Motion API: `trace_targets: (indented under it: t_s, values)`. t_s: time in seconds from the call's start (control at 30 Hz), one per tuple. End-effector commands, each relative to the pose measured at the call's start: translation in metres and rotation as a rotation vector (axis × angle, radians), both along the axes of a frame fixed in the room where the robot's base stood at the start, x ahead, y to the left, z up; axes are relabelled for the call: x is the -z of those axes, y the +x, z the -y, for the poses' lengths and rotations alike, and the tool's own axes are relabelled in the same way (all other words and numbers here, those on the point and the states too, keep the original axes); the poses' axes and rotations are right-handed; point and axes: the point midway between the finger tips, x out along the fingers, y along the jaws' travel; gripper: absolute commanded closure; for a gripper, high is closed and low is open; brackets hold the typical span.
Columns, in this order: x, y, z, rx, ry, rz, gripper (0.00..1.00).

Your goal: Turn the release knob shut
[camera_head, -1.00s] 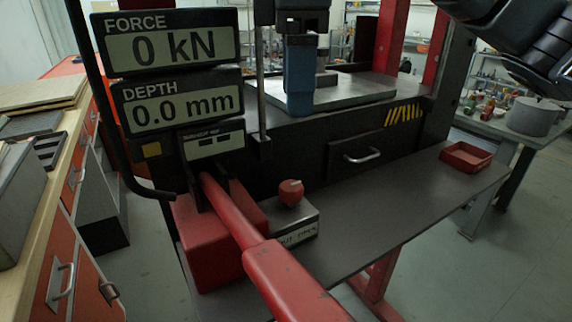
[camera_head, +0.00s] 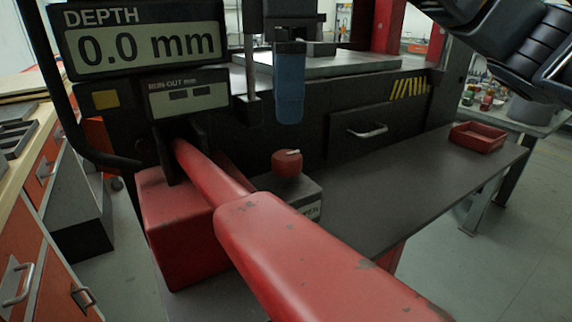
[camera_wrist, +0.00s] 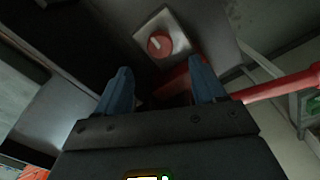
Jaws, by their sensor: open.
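The release knob (camera_head: 287,163) is a red ball with a white pointer mark, on top of a small grey valve block (camera_head: 306,190). The block's label is mostly hidden by the red lever. My gripper (camera_head: 289,118) points down above the knob, apart from it. One blue finger shows in the head view; the other is hidden. In the wrist view my gripper (camera_wrist: 160,76) is open with nothing between its two blue fingers. The knob (camera_wrist: 159,44) and its square plate (camera_wrist: 177,27) lie beyond the fingertips there, roughly centred between them.
A long red lever (camera_head: 300,250) slopes across the foreground, close to the valve block; it also shows in the wrist view (camera_wrist: 282,86). A red housing (camera_head: 180,220) and readout panels (camera_head: 145,45) stand left. The dark bench (camera_head: 400,185) is clear up to a red tray (camera_head: 478,136).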

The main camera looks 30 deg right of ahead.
Motion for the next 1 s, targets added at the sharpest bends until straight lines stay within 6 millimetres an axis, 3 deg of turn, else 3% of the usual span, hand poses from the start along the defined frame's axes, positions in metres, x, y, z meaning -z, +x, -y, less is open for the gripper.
trace_targets:
  t_s: [0.17, 0.6, 1.0]
  values:
    - [0.012, 0.000, 0.000, 0.000, 0.000, -0.001, 0.30]
    - [0.072, 0.000, 0.001, 0.000, 0.001, 0.000, 0.30]
    - [0.081, 0.000, 0.000, 0.000, 0.002, 0.002, 0.30]
